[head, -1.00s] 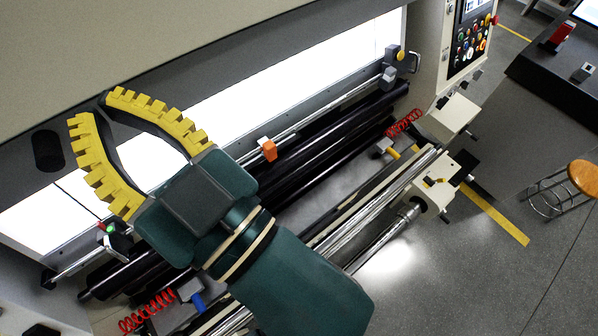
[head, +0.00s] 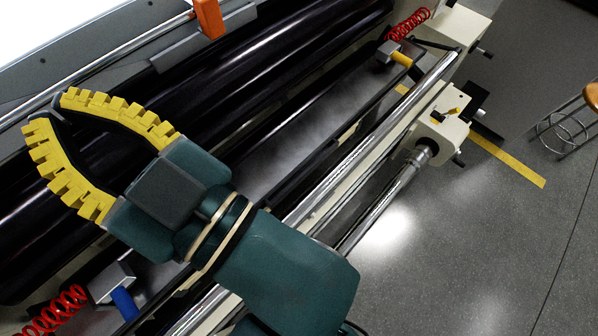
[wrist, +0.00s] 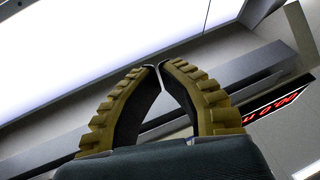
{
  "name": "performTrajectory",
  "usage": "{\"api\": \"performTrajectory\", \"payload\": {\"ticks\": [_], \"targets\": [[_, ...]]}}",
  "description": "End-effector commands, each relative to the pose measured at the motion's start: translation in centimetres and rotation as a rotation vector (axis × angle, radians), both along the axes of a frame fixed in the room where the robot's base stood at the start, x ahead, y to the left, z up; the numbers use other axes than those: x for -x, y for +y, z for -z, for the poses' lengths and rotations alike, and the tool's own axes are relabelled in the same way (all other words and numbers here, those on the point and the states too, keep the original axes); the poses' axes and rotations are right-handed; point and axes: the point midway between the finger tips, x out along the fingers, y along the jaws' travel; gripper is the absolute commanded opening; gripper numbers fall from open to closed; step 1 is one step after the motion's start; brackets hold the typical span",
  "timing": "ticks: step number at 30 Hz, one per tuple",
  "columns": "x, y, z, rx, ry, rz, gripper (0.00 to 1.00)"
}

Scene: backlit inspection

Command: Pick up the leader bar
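Several long parallel bars cross the machine, and I cannot tell for certain which is the leader bar. A thin silver rod (head: 105,63) carries an orange block (head: 209,17) at the upper left. A bright chrome tube (head: 388,126) runs diagonally in front, beside pale rails. A grey clamp with a yellow handle (head: 401,58) and one with a blue handle (head: 124,303) sit at opposite ends of a dark bed. My gripper (head: 50,110) appears over the black rollers, its curved yellow fingers drawn together at the tips. In the wrist view my gripper (wrist: 157,66) holds nothing visible.
Black rollers (head: 130,150) lie behind the bed. Red coiled cords (head: 408,24) hang by both clamps. A pale end bracket (head: 440,125) holds a shaft (head: 385,200). A stool (head: 570,125) stands on open floor at right. A bright panel (wrist: 100,50) fills the wrist view's upper left.

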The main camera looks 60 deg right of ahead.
Motion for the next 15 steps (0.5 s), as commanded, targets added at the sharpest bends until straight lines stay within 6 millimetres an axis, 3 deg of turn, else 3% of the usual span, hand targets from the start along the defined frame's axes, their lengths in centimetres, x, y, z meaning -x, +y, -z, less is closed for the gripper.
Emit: {"api": "performTrajectory", "payload": {"ticks": [12, 15], "targets": [[0.02, -0.01, -0.33, 0.000, -0.001, 0.000, 0.00], [0.01, -0.01, -0.31, 0.000, -0.001, 0.000, 0.21]]}}
